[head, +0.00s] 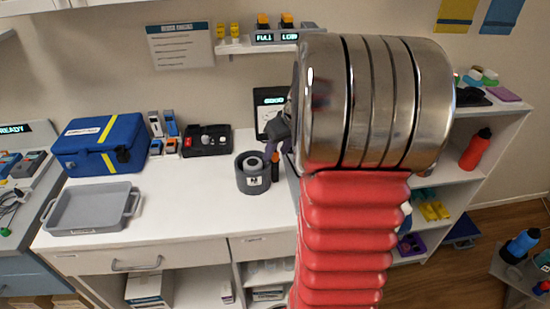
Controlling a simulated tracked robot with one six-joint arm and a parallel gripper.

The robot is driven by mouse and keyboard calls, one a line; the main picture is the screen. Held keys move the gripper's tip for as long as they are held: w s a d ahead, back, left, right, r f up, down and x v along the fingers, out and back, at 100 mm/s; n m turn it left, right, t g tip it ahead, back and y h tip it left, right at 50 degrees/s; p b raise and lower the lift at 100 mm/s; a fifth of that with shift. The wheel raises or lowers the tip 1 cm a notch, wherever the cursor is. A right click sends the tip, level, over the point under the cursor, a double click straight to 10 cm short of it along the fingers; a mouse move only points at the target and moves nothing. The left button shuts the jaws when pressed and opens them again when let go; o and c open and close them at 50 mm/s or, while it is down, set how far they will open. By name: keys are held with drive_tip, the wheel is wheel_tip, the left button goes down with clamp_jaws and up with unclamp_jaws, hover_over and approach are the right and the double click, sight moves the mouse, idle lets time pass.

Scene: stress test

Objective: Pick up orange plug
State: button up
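Several small orange pieces show, and I cannot tell which is the orange plug. Two orange-topped black pieces, one at the left (263,21) and one at the right (287,20), stand on the wall shelf above the FULL and LOW displays. A small dark upright object with orange on it (275,168) is beside the grey round container (253,174) on the counter. My gripper (279,140) is partly visible as dark parts left of my arm, above the counter near that object. Its fingertips are too small and too hidden to tell if they are open or hold anything.
A blue case (92,145), a grey tray (88,212) and a black box with knobs (206,141) sit on the white counter (180,205). A GOOD display (270,101) stands behind my gripper. My large arm hides the counter's right part.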

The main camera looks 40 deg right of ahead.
drive_tip(key=shift+c, duration=0.4)
clamp_jaws()
